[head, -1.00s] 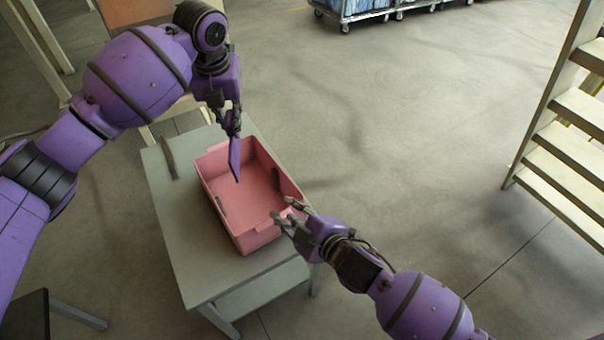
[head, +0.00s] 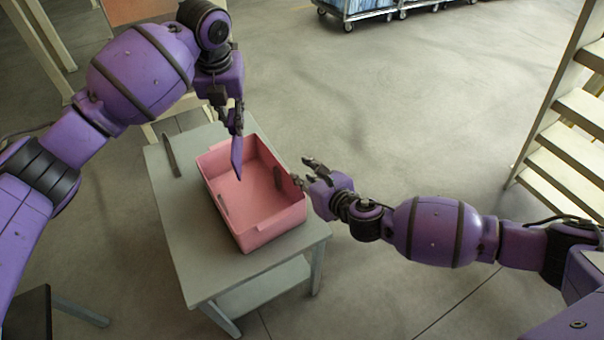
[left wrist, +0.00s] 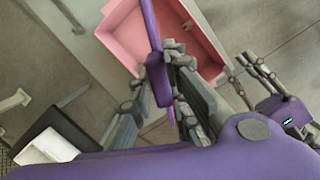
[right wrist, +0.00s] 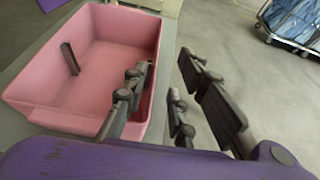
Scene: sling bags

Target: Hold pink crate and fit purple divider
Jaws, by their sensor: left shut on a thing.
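The pink crate (head: 262,222) stands on a grey table (head: 182,232); it also shows in the left wrist view (left wrist: 122,38) and the right wrist view (right wrist: 70,114). A dark slot piece (right wrist: 70,59) is on its inner wall. My left gripper (head: 236,128) is shut on the purple divider (head: 237,160), a thin panel hanging over the crate; the divider also shows in the left wrist view (left wrist: 152,30). My right gripper (head: 304,173) is open and empty beside the crate's right wall. In the right wrist view its fingers (right wrist: 165,95) are spread near that wall.
A thin dark grey strip (head: 170,154) lies on the table left of the crate. Pale steps (head: 565,150) stand at the right. A wheeled cart with blue contents (head: 355,10) is at the back. The floor right of the table is clear.

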